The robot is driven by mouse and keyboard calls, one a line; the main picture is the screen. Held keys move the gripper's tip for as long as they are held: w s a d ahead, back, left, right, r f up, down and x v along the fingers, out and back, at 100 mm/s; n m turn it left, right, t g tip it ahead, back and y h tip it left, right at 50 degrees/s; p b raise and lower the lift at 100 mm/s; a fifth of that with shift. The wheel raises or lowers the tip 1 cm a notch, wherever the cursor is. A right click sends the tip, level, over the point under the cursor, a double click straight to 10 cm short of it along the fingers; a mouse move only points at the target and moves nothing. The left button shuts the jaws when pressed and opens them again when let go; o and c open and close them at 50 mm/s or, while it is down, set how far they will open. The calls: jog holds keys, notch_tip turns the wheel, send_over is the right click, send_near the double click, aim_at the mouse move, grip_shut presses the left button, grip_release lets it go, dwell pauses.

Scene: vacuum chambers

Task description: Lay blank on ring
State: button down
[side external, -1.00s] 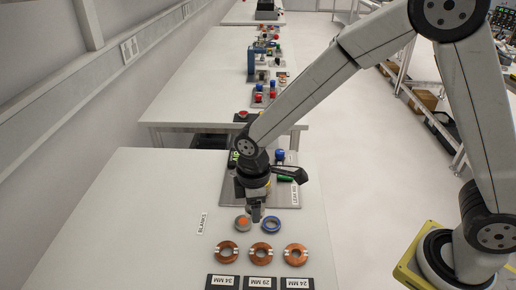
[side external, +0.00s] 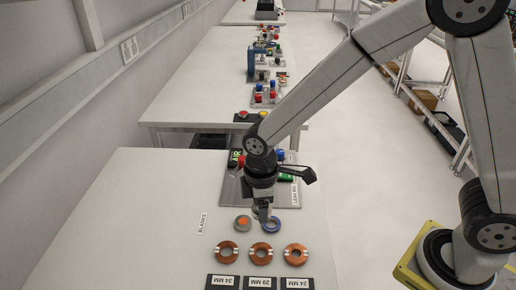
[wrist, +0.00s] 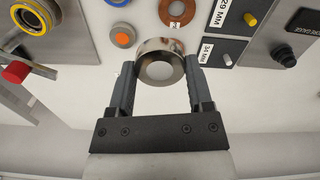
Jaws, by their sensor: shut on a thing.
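My gripper (wrist: 160,75) is shut on a shiny metal blank (wrist: 175,47), a short round piece with a pale face, held between both fingers. In the side view my gripper (side external: 263,213) is above the table, close to the blue ring (side external: 271,225) and partly in front of it. There the held blank is too small to make out clearly. A grey disc with an orange centre (side external: 242,222) lies left of the blue ring. It also shows in the wrist view (wrist: 122,38). I cannot tell the height of the blank above the table.
Several copper rings (side external: 261,253) lie in a row nearer the camera, with dark size-labelled pads (side external: 261,282) below. A grey plate (side external: 230,190) with fittings stands behind my gripper. The wrist view shows a round port (wrist: 35,17) on a plate. The left table (side external: 110,215) is clear.

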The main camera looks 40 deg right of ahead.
jog(key=d+r, duration=0.3)
jog(key=d, duration=0.3)
jog(key=d+r, duration=0.3)
jog(key=d, duration=0.4)
jog(key=shift+s, duration=0.35)
jog(key=shift+d+f, duration=0.1)
jog(key=w+f, duration=0.3)
jog(key=w, duration=0.1)
jog(key=w+f, duration=0.2)
jog(key=w, duration=0.2)
jog(key=w+f, duration=0.3)
jog(key=w, duration=0.1)
jog(key=shift+w+a+f, duration=0.25)
jog(key=shift+w+f, duration=0.05)
jog(key=shift+w, duration=0.1)
jog(key=shift+w+f, duration=0.35)
jog(key=shift+w+f, duration=0.15)
jog(key=shift+f, duration=0.05)
jog(key=shift+w+f, duration=0.1)
jog(key=shift+f, duration=1.5)
jog(key=shift+f, duration=0.2)
